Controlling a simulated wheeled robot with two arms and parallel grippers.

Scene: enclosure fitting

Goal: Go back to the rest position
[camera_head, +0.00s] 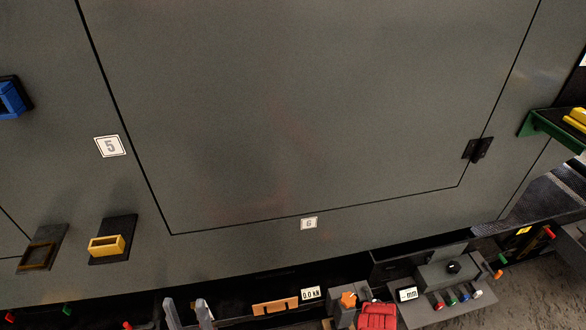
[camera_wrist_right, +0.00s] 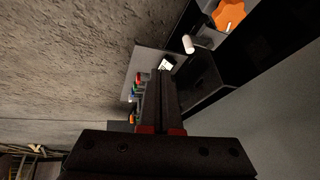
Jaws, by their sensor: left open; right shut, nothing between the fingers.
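My left gripper (camera_head: 188,306) shows at the bottom edge of the head view as two grey prongs standing apart, open with nothing between them. It is in front of the lower edge of the large grey enclosure panel (camera_head: 300,110). My right gripper (camera_wrist_right: 160,74) is in the right wrist view, its dark fingers together and empty. Behind its fingertips is a unit with a small display (camera_wrist_right: 167,62) and coloured knobs. I cannot make out the right gripper in the head view.
The panel bears a black latch (camera_head: 478,150), a yellow holder (camera_head: 107,245), a brown holder (camera_head: 40,257) and a blue holder (camera_head: 10,99). A green-edged shelf (camera_head: 540,126) juts out at right. Below are a red object (camera_head: 377,316) and a control box (camera_head: 452,275).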

